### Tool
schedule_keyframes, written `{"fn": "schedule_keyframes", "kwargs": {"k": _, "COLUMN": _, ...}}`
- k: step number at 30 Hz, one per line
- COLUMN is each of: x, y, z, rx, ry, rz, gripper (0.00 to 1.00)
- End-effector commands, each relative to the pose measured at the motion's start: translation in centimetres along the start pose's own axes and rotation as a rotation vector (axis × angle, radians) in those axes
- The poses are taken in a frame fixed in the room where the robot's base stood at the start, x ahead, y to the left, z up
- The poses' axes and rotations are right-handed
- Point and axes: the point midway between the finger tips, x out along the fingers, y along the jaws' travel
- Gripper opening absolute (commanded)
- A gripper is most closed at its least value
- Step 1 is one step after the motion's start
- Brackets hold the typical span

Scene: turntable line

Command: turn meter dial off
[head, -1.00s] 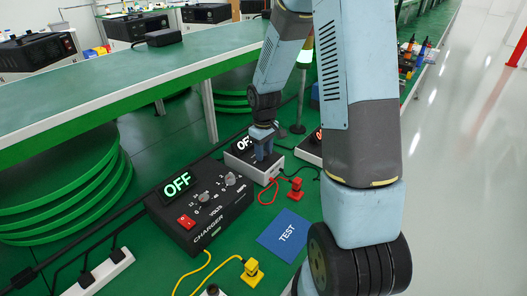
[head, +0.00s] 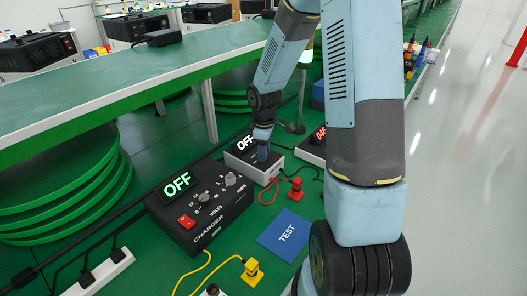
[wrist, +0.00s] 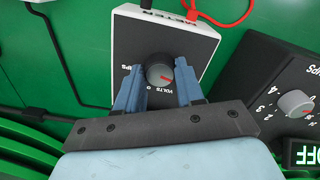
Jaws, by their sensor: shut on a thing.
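The meter (wrist: 183,32) is a box with a dark face and white sides, marked METER. My gripper is shut on the dial, one finger on each side. In the head view, the meter (head: 268,176) stands beyond the charger, and my gripper (head: 262,153) reaches down onto it. The meter's display (head: 245,143) shows white letters that read OFF. The dial is hidden behind my gripper in the head view.
The black charger (head: 200,208) stands close by the meter, with a green OFF display, knobs and a red switch. A device with a red display (head: 319,134) is on the other side. Red leads, a red plug (head: 295,190) and a blue TEST card (head: 285,233) lie in front.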

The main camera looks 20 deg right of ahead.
Motion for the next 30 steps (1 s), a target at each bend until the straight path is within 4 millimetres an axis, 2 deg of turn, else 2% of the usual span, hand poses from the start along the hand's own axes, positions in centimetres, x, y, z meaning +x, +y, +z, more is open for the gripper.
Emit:
{"fn": "schedule_keyframes", "kwargs": {"k": 8, "x": 0.0, "y": -0.1, "z": 0.0, "rx": -0.001, "ry": -0.001, "rz": -0.001, "gripper": 0.07}}
{"fn": "schedule_keyframes", "kwargs": {"k": 9, "x": 0.0, "y": -0.1, "z": 0.0, "rx": -0.001, "ry": -0.001, "rz": -0.001, "gripper": 0.38}}
{"fn": "schedule_keyframes", "kwargs": {"k": 17, "x": 0.0, "y": 0.0, "z": 0.0, "rx": 0.000, "ry": 0.000, "rz": -0.001, "gripper": 0.62}}
{"fn": "schedule_keyframes", "kwargs": {"k": 26, "x": -0.2, "y": 0.0, "z": 0.0, "rx": 0.001, "ry": 0.000, "rz": 0.001, "gripper": 0.62}}
{"fn": "schedule_keyframes", "kwargs": {"k": 30, "x": -1.6, "y": 0.1, "z": 0.0, "rx": 0.004, "ry": 0.001, "rz": 0.003, "gripper": 0.62}}
